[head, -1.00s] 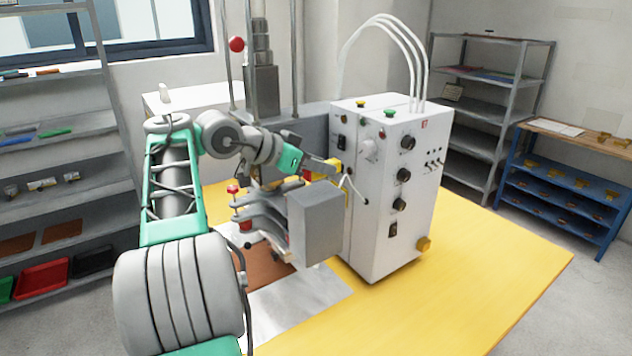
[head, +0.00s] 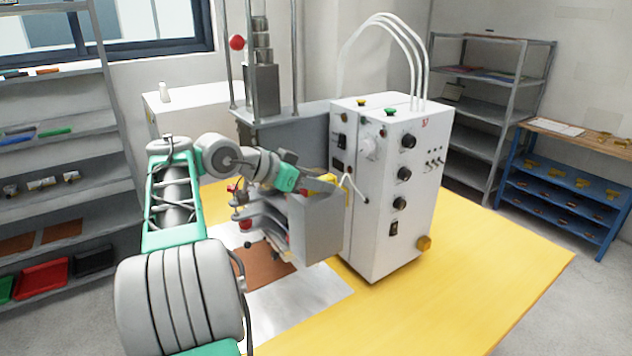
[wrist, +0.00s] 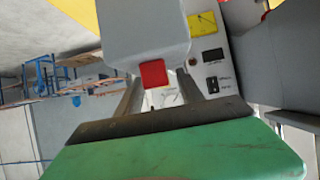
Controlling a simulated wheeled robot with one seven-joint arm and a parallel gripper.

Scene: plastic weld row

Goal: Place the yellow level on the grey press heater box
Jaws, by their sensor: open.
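The grey press heater box (head: 318,232) stands at the front of the press, left of the white control cabinet. A small yellow piece (head: 324,184), which looks like the level, shows at the box's top edge by my fingertips. It is partly hidden, and I cannot tell whether it rests on the box. My gripper (head: 308,185) is open just above the box's top left side. In the wrist view, my fingers (wrist: 160,98) are spread with a small red square (wrist: 153,73) between them, against a grey rounded block. I cannot tell whether the red square belongs to the level.
The white control cabinet (head: 385,225) with knobs stands close right of the box. The grey press body (head: 290,130) is behind. The yellow table (head: 480,265) is clear at the right. A brown sheet (head: 268,268) lies on a silver plate (head: 300,305) below the press.

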